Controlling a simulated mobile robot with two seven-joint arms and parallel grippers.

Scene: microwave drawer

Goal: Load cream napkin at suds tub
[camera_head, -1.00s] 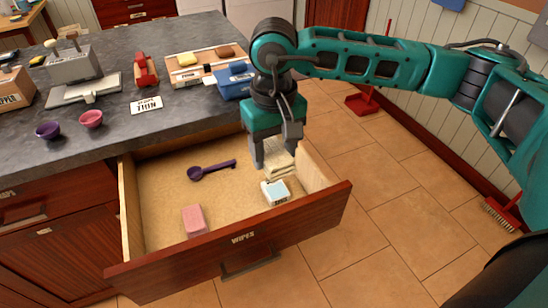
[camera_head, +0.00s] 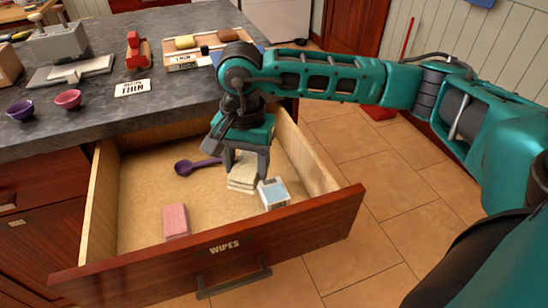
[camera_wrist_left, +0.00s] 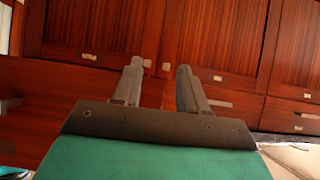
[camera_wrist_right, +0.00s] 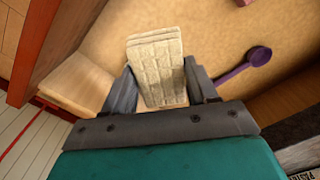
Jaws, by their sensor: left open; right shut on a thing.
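The cream napkin (camera_head: 242,174) is a folded, ribbed cloth. My right gripper (camera_head: 246,168) points down and is shut on it, inside the open drawer's outline. Whether the napkin touches the drawer floor I cannot tell. In the right wrist view the napkin (camera_wrist_right: 155,68) stands out between the two fingers of my right gripper (camera_wrist_right: 160,85). My left gripper (camera_wrist_left: 158,80) is open and empty in the left wrist view, facing dark red cabinet fronts. I cannot make out a suds tub in these frames.
The open drawer (camera_head: 215,250), labelled WIPES, also holds a purple scoop (camera_head: 197,166), a pink block (camera_head: 175,220) and a blue-and-white box (camera_head: 273,193). On the grey counter are a purple bowl (camera_head: 20,109), a pink bowl (camera_head: 68,99) and a THIN sign (camera_head: 132,88).

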